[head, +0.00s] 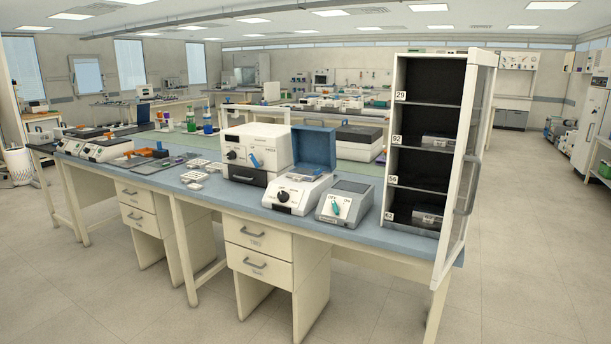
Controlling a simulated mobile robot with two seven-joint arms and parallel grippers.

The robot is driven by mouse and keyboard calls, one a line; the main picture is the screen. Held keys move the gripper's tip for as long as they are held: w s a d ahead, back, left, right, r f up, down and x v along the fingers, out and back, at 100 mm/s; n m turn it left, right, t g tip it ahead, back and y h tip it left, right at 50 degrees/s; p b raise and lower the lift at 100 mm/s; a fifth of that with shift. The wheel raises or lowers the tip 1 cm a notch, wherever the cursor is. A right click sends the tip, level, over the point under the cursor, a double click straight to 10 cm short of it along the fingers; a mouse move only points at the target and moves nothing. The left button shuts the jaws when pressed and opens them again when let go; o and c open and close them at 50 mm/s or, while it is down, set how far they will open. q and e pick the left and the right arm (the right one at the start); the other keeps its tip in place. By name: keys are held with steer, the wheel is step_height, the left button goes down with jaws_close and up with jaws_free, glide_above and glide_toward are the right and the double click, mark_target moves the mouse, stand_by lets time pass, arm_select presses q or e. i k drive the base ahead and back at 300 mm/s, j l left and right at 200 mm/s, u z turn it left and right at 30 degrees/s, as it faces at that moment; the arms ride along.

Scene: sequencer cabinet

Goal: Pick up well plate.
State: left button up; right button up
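Several small white plates lie on the blue bench top, left of the white box-shaped machine; one white plate (194,176) is nearest the front edge. They look like well plates or racks, but are too small to tell for sure. A tall open cabinet (391,128) stands at the bench's right end, with numbered dark shelves. A grey flat item (438,142) sits on one middle shelf and another grey item (428,216) on the lowest; I cannot tell whether either is a well plate. Neither of my grippers is in view.
The cabinet's glazed door (470,170) stands open on the right. A white machine (257,153), a blue-lidded device (297,190) and a grey device (344,203) crowd the bench (235,200) left of the cabinet. The floor (535,260) in front and right is clear.

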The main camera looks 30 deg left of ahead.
mark_target(297, 177)
steer(key=i+j, duration=0.45)
steer(key=i, duration=0.15)
steer(key=i+j+u, duration=0.1)
steer(key=i+j, duration=0.35)
steer(key=i, duration=0.1)
